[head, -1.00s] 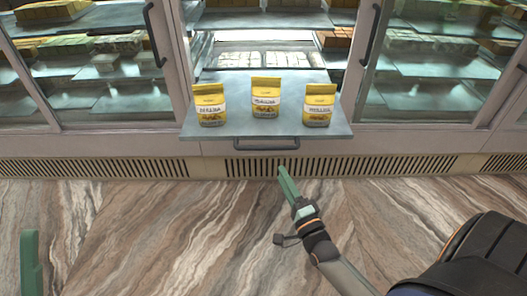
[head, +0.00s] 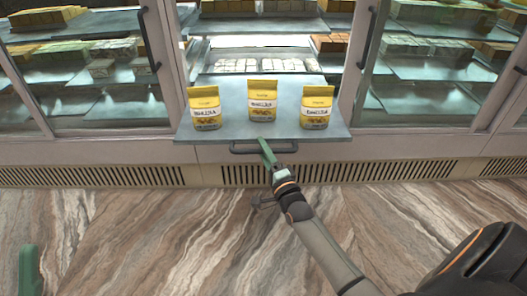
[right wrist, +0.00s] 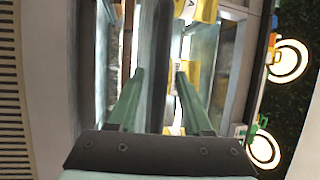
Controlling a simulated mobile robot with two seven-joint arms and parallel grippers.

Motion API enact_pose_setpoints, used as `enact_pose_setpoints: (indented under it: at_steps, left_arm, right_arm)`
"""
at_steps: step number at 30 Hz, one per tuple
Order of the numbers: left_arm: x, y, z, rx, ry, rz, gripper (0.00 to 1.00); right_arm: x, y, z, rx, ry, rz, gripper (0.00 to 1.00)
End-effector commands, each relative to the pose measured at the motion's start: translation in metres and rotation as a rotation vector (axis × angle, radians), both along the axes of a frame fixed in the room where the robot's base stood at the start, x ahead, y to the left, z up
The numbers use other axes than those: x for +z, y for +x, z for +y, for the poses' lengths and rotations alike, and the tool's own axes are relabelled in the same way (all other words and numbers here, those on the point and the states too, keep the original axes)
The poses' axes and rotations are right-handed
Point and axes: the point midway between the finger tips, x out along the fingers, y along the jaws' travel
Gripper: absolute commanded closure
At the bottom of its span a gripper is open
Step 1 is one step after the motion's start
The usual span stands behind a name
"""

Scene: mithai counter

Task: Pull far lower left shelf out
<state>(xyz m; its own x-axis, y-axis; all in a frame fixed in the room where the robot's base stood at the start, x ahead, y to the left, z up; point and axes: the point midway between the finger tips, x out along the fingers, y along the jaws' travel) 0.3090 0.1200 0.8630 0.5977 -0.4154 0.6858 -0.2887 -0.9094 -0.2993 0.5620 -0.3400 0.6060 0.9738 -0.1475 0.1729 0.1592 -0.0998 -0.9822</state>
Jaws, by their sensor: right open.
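A grey shelf (head: 225,122) sticks out from the middle of the display case, with three yellow bags standing on it: a left bag (head: 205,109), a middle bag (head: 262,101) and a right bag (head: 316,107). A dark bar handle (head: 243,149) runs below its front edge. My right gripper (head: 266,149) is at this handle, its fingers open. In the right wrist view a dark bar (right wrist: 155,60) passes between the open fingertips (right wrist: 158,72); I cannot tell whether they touch it. One green finger of my left gripper (head: 28,270) shows at the lower left, away from the case.
Glass doors with dark vertical handles, a left one (head: 150,40) and a right one (head: 368,38), flank the shelf. White sweets (head: 250,65) lie behind the bags. A slatted vent (head: 380,171) runs along the base. The marbled floor (head: 150,235) in front is clear.

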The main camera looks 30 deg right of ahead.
Motion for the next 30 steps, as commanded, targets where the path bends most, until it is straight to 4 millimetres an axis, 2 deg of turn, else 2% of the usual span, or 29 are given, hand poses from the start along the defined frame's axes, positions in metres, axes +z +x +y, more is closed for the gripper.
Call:
enact_pose_setpoints:
  at_steps: [2, 15, 30]
  left_arm:
    - [0.0001, 0.0000, -0.0001, 0.000, 0.000, 0.000, 0.50]
    - [0.0001, -0.0002, -0.0004, -0.001, -0.001, 0.000, 0.50]
    - [0.0001, -0.0002, -0.0004, -0.001, -0.001, 0.000, 0.50]
  right_arm:
    - [0.0001, -0.0001, -0.0001, 0.000, 0.000, 0.000, 0.50]
    - [0.0000, -0.0003, 0.0001, 0.000, 0.000, 0.000, 0.99]
    - [-0.0001, -0.0004, 0.0002, 0.000, 0.000, 0.000, 1.00]
